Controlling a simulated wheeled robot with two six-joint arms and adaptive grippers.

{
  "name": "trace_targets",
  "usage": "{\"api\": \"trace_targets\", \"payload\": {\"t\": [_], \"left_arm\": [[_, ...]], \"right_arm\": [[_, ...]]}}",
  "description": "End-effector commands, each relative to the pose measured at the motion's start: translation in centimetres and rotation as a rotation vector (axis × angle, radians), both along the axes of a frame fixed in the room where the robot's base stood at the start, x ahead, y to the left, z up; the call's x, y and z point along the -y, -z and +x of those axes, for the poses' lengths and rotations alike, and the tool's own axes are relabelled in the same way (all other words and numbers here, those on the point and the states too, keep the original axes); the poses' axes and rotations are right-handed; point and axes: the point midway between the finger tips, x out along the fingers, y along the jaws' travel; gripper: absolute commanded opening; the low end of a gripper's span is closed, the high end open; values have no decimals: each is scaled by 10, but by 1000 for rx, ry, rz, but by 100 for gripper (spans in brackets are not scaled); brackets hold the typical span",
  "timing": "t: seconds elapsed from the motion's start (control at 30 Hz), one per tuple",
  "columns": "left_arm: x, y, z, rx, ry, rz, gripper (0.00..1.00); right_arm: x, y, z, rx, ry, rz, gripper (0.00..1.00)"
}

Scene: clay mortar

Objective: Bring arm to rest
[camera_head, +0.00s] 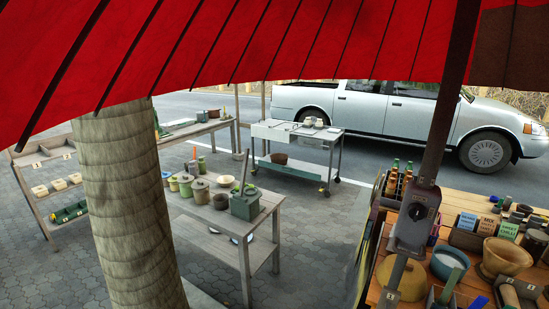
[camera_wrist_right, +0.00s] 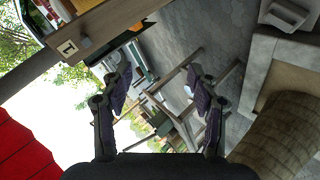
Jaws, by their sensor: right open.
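My right gripper (camera_wrist_right: 160,88) shows in the right wrist view with its two dark fingers spread apart. Nothing is held between them, and background tables and paving show through the gap. The view is steeply tilted, and no object touches the fingertips. Neither gripper shows in the head view. In that view a brown clay bowl (camera_head: 506,257) stands on the wooden table (camera_head: 480,181) at the right. I cannot tell whether it is the mortar.
The umbrella pole with its grey crank box (camera_head: 412,230) stands at the right table. A palm trunk (camera_head: 123,205) rises at left. A wooden bench (camera_head: 205,217) holds jars and pots. A metal cart (camera_head: 297,137) stands behind, before a silver pickup (camera_head: 400,110). Paving between them is clear.

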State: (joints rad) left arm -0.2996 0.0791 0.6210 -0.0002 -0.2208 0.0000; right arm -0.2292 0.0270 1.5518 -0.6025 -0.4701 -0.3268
Motion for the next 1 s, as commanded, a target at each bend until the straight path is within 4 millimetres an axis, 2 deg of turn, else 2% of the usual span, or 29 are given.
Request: {"api": "trace_targets", "payload": {"t": [0.03,0.1,0.17,0.2,0.27,0.3,0.43,0.5,0.6,0.7,0.8,1.0], "left_arm": [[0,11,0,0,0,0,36],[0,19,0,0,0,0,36],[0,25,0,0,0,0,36],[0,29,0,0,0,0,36],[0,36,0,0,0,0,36],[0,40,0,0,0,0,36],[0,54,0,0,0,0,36],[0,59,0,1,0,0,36],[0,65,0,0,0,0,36],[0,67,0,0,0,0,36],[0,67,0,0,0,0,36],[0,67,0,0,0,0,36]], "right_arm": [[-2,49,-21,-61,17,58,60],[-6,103,-52,-138,54,143,60],[-8,147,-84,-205,97,214,60],[-9,175,-107,-248,129,259,60],[-11,215,-145,-313,186,326,60],[-11,239,-171,-357,229,365,60],[-10,304,-262,-482,389,481,60],[-9,328,-307,-535,476,525,60],[-7,349,-358,-588,579,567,60],[-6,358,-387,-617,644,587,60],[-5,360,-399,-627,670,595,60],[-5,359,-400,-627,672,596,60]]}}
